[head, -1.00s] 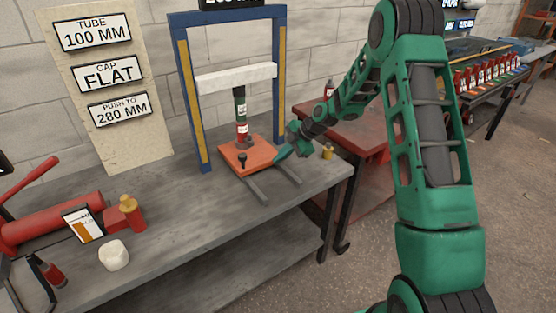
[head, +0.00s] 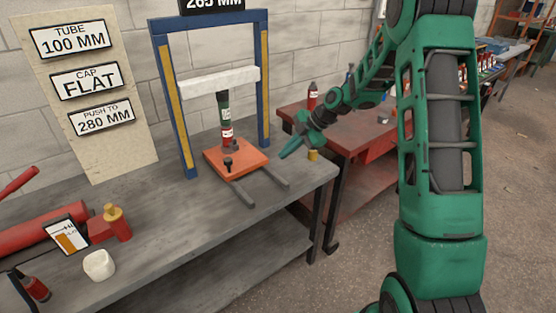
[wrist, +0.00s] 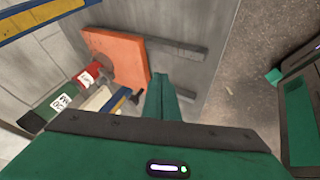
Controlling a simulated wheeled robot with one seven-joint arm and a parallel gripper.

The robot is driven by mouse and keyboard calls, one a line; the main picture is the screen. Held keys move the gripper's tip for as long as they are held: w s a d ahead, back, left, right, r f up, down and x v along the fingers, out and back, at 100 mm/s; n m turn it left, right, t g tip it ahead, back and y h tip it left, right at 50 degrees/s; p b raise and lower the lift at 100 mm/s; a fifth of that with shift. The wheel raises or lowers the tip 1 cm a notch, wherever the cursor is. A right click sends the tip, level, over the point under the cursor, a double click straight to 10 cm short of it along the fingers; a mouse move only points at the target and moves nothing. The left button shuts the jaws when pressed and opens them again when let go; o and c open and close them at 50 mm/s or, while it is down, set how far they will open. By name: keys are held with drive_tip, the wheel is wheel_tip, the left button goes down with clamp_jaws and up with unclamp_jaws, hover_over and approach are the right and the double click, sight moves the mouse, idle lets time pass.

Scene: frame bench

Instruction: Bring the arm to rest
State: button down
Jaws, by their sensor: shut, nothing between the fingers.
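My green arm reaches in from the right in the head view. My gripper (head: 291,149) is shut and empty, in the air beside the press at the right of the orange plate (head: 222,167). In the wrist view its fingers (wrist: 162,98) are together, with the orange plate (wrist: 122,58) beyond them. A dark green and red tube (head: 225,122) stands upright on the plate, under the white crossbar (head: 205,84) of the blue frame (head: 183,130).
A workbench (head: 160,215) carries the frame, a red hand pump (head: 40,230) and a white lump (head: 99,265). A small yellow piece (head: 313,155) is near my gripper. A red table (head: 335,135) stands behind. The floor at the right is open.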

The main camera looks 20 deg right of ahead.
drive_tip(key=s+d+r+m+g+h, duration=0.1)
drive_tip(key=s+d+r+m+h, duration=0.1)
drive_tip(key=s+d+r+m, duration=0.3)
drive_tip(key=s+d+r+m+h, duration=0.1)
drive_tip(key=s+d+r+m, duration=0.15)
drive_tip(key=s, duration=0.45)
drive_tip(key=s+d+r+m+g+h, duration=0.1)
drive_tip(key=s+d+m, duration=0.1)
drive_tip(key=s+m, duration=0.7)
drive_tip(key=s+d+r+m+g+h, duration=0.2)
drive_tip(key=s+m, duration=0.8)
drive_tip(key=s, duration=1.3)
drive_tip(key=shift+s+r, duration=0.2)
